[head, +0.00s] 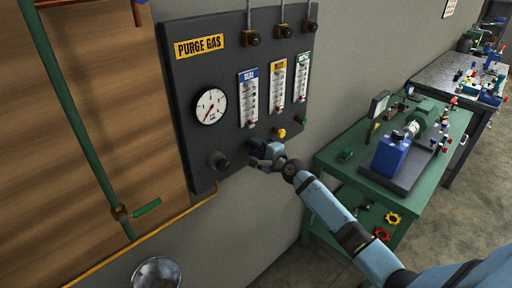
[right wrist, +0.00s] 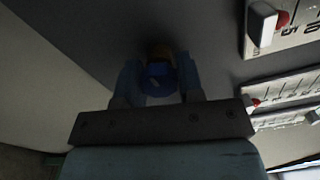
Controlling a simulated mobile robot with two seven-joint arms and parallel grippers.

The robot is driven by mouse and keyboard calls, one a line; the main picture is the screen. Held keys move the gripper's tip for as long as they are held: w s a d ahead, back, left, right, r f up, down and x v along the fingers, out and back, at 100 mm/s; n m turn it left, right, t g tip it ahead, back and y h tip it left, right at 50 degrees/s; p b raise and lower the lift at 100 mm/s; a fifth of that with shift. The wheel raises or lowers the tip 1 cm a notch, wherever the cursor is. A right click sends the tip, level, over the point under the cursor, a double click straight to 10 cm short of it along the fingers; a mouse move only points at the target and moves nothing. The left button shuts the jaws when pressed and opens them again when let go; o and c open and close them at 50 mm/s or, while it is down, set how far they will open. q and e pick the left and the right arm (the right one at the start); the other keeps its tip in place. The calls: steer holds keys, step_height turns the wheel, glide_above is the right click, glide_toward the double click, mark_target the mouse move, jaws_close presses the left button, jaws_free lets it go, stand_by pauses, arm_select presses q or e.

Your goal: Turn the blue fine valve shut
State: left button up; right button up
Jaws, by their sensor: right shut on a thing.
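The dark purge gas panel (head: 190,130) is mounted on the wall. It carries a round gauge (head: 209,106) and three flowmeters with blue (head: 249,97), yellow (head: 277,90) and green (head: 302,77) labels. The blue fine valve knob (right wrist: 159,76) sits below the blue-labelled flowmeter. My right gripper (head: 258,147) is at the panel's lower edge, shut on the blue knob. In the right wrist view my right gripper's fingers (right wrist: 158,80) lie on both sides of it. In the head view the knob is mostly hidden by the gripper. My left gripper is not in view.
A yellow knob (head: 279,133) and a green knob (head: 302,120) sit close to the right of my gripper. A dark fitting (head: 218,161) projects to its left. A green bench (head: 345,165) with a blue pump (head: 391,155) stands right of my forearm.

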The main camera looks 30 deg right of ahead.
stand_by(0.5)
steer(key=o, duration=0.9)
steer(key=shift+s, duration=0.1)
steer(key=b+v, duration=0.1)
steer(key=v, duration=1.2)
steer(key=shift+s+b, duration=0.35)
steer(key=shift+b, duration=0.05)
